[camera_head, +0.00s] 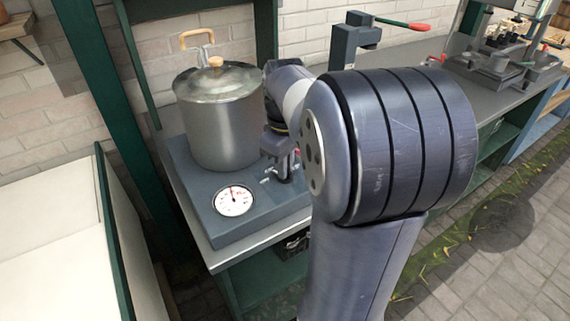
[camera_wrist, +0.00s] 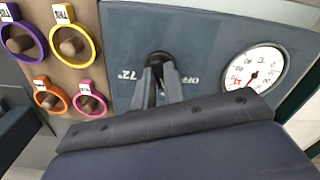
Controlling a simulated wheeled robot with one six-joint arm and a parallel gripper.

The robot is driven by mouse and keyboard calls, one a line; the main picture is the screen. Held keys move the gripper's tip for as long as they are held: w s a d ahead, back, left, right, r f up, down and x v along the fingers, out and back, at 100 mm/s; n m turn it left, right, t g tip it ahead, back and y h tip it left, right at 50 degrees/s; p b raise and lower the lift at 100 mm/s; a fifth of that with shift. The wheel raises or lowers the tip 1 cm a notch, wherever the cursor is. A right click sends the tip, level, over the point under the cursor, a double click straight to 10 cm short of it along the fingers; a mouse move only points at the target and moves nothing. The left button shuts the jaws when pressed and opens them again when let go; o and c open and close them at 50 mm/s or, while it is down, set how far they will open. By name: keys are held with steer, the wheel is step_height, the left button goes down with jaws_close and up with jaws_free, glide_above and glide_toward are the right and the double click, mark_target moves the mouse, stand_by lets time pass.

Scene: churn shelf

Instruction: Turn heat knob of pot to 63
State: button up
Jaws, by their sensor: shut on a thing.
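The grey metal pot (camera_head: 215,130) with a lid and wooden handles stands on a blue-grey heater base (camera_head: 240,233). A round white temperature gauge (camera_head: 234,200) sits on the base's top and also shows in the wrist view (camera_wrist: 262,62); its number is too small to read surely. My gripper (camera_wrist: 160,68) is shut on the dark heat knob (camera_wrist: 157,56), between the printed marks "72°" on the left and "OFF" on the right. The fingers hide most of the knob and its pointer. In the head view, my gripper (camera_head: 284,168) is at the base's right part, partly hidden by my arm.
In the wrist view, purple (camera_wrist: 18,56), yellow (camera_wrist: 73,64), orange (camera_wrist: 50,111) and pink (camera_wrist: 92,112) rings are on a brown board left of the panel. A green shelf post (camera_head: 115,120) rises left of the pot. A red-handled device (camera_head: 352,42) stands behind my arm.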

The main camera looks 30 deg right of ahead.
steer(key=shift+r, duration=0.1)
jaws_close()
steer(key=m+p, duration=0.2)
steer(key=m, duration=0.1)
steer(key=shift+m+p, duration=1.35)
steer(key=shift+m, duration=1.55)
steer(key=o, duration=0.7)
jaws_free()
step_height(320, 180, up, 11)
steer(key=shift+f+p, duration=0.15)
steer(key=shift+p, duration=0.25)
